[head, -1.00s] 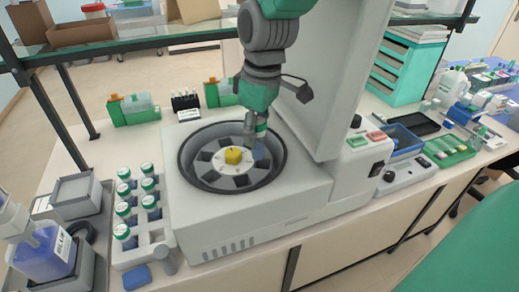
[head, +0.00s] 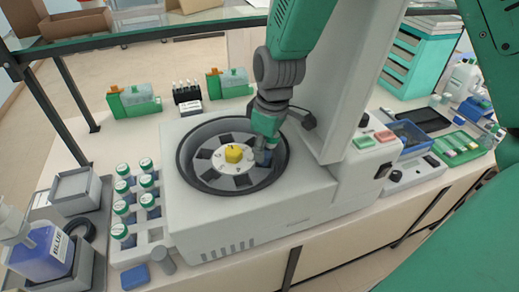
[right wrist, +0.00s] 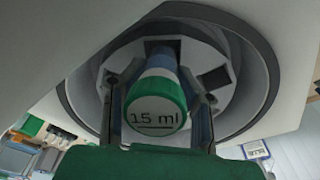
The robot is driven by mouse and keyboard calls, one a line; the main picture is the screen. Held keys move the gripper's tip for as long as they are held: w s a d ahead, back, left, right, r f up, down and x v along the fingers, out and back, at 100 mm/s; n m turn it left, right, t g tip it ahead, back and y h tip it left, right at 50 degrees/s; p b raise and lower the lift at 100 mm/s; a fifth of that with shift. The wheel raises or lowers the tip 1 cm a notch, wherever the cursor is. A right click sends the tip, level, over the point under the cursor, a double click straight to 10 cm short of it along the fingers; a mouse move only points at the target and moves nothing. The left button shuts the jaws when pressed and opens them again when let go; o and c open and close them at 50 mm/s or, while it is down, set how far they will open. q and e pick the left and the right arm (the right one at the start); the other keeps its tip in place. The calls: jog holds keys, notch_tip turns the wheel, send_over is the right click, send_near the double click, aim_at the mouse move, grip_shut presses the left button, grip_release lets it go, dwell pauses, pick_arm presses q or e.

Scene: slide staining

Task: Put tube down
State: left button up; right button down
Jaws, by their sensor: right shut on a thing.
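My right gripper (head: 264,155) is inside the open centrifuge bowl, at the right side of the rotor. It is shut on a tube (right wrist: 160,100) with a green band and a white cap marked "15 ml". In the right wrist view the cap faces the camera between the fingers, and the tube's far end is at a dark slot of the rotor (right wrist: 207,55). I cannot tell how deep it sits. The centrifuge (head: 245,222) has a grey rotor (head: 236,181) with dark slots and a yellow centre knob (head: 233,153). The left gripper is not in view.
A white rack (head: 128,252) with several capped tubes stands left of the centrifuge. The raised lid (head: 345,85) rises close to the right of my arm. A control panel (head: 370,142) is at the right. A shelf edge (head: 130,38) crosses the back.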

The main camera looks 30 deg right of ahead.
jog(key=shift+d+f, duration=0.45)
jog(key=shift+f, duration=0.05)
jog(key=c, duration=1.3)
grip_release()
jog(key=shift+w+a, duration=0.1)
jog(key=shift+a, duration=0.1)
jog(key=shift+c, duration=0.2)
jog(key=shift+o, duration=0.4)
jog(key=shift+w+a+r, duration=0.1)
jog(key=shift+a, duration=0.4)
jog(key=shift+a+r, duration=0.15)
jog(key=shift+a, duration=0.1)
jog(key=r, duration=0.3)
jog(key=d+r, duration=0.1)
jog(key=r, duration=0.3)
jog(key=s+r, duration=0.1)
jog(key=r, duration=0.2)
jog(key=shift+d+r, duration=0.2)
jog(key=shift+r, duration=0.2)
jog(key=shift+a+r, duration=0.25)
jog(key=shift+r, duration=0.3)
jog(key=shift+d, duration=0.15)
jog(key=shift+d+f, duration=0.1)
jog(key=shift+d, duration=0.2)
